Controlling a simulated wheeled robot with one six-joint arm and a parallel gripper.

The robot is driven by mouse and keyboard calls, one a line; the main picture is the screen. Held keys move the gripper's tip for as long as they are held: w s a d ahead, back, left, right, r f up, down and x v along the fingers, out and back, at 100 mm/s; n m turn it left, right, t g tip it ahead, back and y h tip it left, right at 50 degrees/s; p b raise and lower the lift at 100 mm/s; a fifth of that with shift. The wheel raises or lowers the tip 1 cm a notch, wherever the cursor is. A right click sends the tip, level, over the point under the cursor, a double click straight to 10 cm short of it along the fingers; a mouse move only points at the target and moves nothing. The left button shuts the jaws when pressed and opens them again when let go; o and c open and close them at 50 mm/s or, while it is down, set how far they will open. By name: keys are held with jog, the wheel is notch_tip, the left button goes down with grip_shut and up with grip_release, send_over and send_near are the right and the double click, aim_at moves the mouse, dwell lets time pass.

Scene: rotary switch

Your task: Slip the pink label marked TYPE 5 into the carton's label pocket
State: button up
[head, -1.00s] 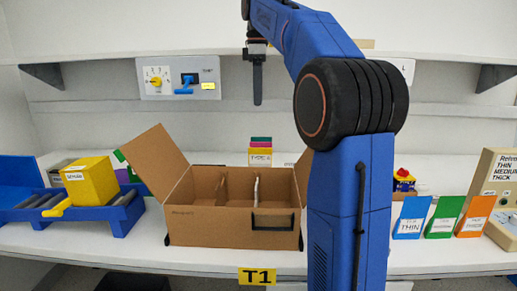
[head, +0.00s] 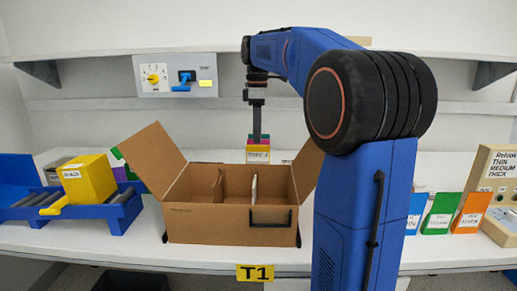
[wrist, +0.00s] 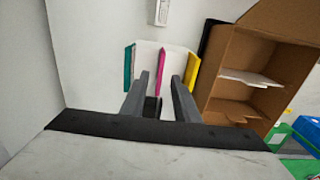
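The pink label (wrist: 161,66) stands on edge between a teal label (wrist: 128,66) and a yellow label (wrist: 192,72) in the wrist view. In the head view this label stack (head: 258,156) stands behind the carton; the pink label's print cannot be read. My gripper (wrist: 160,78) is open above the labels, its two fingers apart on either side of the pink label's line, with nothing visibly clamped. In the head view my gripper (head: 257,137) points down at the stack. The carton (head: 200,222) is open, with a black-framed label pocket (head: 271,218) on its front, apparently empty.
A blue roller stand (head: 118,215) with a yellow box (head: 90,180) is at the left. Coloured cards (head: 440,213) and a beige panel (head: 497,185) are at the right. A switch panel (head: 176,75) hangs on the back wall. The carton's raised flaps stand near the stack.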

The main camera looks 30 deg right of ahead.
jog(key=shift+d+f, duration=0.15)
jog(key=shift+f, duration=1.6)
grip_shut()
